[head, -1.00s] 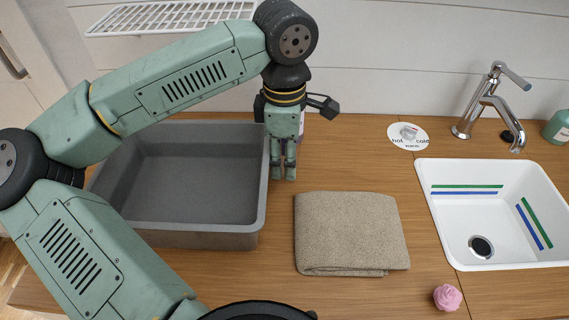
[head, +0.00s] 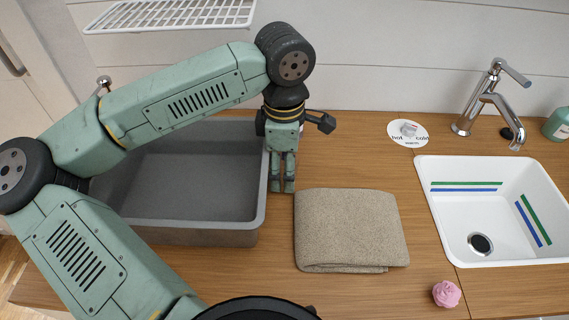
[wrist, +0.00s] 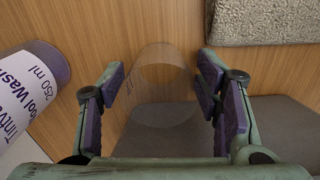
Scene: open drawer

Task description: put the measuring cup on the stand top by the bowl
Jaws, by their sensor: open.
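A clear, see-through measuring cup (wrist: 163,85) shows in the wrist view between the two fingers of my gripper. Its round outline stands out faintly against the wood. My gripper (head: 283,188) is open, pointing down just right of the grey tub, with a finger on each side of the cup; I see no clear contact. In the head view I cannot make out the cup. The wooden stand top (head: 350,165) runs between the grey tub and the white sink bowl (head: 440,215) at the right.
The grey tub (head: 257,215) is close on the left. A folded beige cloth (head: 350,230) lies right of my gripper. A wool wash bottle (wrist: 30,85) is beside the fingers. A tap (head: 485,105), round hot/cold disc (head: 408,141) and pink item (head: 446,294) surround the sink.

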